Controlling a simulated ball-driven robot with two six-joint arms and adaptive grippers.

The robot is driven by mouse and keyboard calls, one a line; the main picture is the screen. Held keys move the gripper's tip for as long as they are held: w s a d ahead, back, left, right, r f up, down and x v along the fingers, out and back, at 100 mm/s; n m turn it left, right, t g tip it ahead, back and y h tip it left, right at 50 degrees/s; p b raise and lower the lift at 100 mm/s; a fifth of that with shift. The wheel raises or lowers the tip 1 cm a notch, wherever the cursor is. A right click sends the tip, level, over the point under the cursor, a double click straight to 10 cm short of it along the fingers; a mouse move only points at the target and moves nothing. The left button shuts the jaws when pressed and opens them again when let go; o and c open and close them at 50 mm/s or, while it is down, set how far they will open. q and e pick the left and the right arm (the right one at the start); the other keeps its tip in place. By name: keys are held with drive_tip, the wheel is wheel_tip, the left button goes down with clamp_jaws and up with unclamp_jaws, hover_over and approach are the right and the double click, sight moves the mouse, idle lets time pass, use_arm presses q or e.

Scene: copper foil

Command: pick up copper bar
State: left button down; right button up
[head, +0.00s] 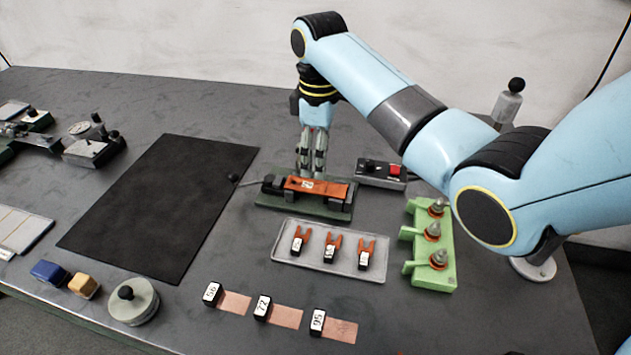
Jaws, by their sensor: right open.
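A copper-coloured bar (333,191) with a small white label lies lengthwise in a dark green fixture (300,207) with black end blocks, near the middle of the table. My right gripper (311,173) points straight down, its fingertips at the far edge of the bar in the picture. It is open; I cannot tell whether the fingers touch the bar. Three copper strips, with black tags marked with numbers, lie at the front: left strip (236,303), middle strip (287,317), right strip (341,330). My left gripper is not in view.
A black mat (165,205) lies bare at left.

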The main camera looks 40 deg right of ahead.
sight(316, 186)
drive_tip(key=shift+f, duration=0.55)
drive_tip(key=f, duration=0.5)
drive_tip(key=shift+w+a+f, duration=0.1)
drive_tip(key=shift+w+a, duration=0.1)
drive_tip(key=shift+f, duration=0.25)
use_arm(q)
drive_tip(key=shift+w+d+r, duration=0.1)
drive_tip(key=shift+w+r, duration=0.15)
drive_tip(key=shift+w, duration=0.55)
use_arm(e)
drive_tip(key=c, duration=0.3)
clamp_jaws()
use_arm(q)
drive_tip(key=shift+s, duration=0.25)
use_arm(e)
drive_tip(key=shift+r, duration=0.1)
